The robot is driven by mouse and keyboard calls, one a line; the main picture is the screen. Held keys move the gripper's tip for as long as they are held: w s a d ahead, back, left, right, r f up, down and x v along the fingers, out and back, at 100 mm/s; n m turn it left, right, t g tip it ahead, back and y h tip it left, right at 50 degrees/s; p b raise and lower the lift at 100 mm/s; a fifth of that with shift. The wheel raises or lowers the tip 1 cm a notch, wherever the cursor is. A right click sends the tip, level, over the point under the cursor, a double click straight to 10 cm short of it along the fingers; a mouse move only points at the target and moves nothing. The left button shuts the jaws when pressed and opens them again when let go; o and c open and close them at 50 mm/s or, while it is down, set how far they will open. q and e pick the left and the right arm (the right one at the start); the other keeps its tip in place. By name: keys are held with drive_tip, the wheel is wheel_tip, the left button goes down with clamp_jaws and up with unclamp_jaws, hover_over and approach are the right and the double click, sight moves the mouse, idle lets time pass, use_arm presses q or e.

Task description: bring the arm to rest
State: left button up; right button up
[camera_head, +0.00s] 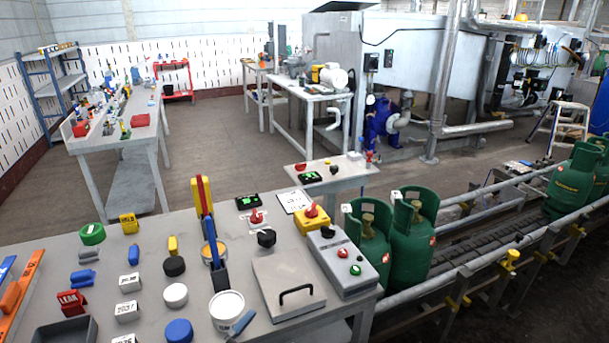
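Neither of my arms nor my grippers shows in the head view. A grey workbench (150,290) fills the lower left and holds many small items. Two green gas cylinders (414,240) and (368,255) stand upright side by side at the bench's right edge, by the conveyor (474,253). More green cylinders (573,180) stand farther along the conveyor at the right.
On the bench are a grey control box (343,262) with red and green buttons, a yellow box with a red button (312,219), a flat grey panel with a black handle (288,288), and a white tub (227,305). Open floor (225,155) lies behind the bench.

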use_arm(q)
drive_tip(key=s+a+f+n+g+y, duration=0.3)
drive_tip(key=s+a+f+n+y, duration=0.3)
drive_tip(key=f, duration=0.4)
drive_tip(key=s+a+f+n+g+y, duration=0.35)
drive_tip(key=s+a+f, duration=0.25)
drive_tip(key=s+f, duration=0.35)
wheel_tip(320, 180, up, 13)
drive_tip(key=p, duration=1.5)
drive_tip(key=shift+w+a+m+t, duration=0.2)
drive_tip(key=shift+a+m+t, duration=0.15)
drive_tip(key=shift+a, duration=0.05)
use_arm(e)
wheel_tip(320, 180, up, 13)
drive_tip(key=shift+d+n+t, duration=0.3)
drive_tip(key=shift+d, duration=0.15)
drive_tip(key=shift+a+r, duration=0.1)
drive_tip(key=shift+r, duration=0.25)
drive_tip(key=shift+s+f, duration=0.1)
drive_tip(key=shift+f, duration=0.05)
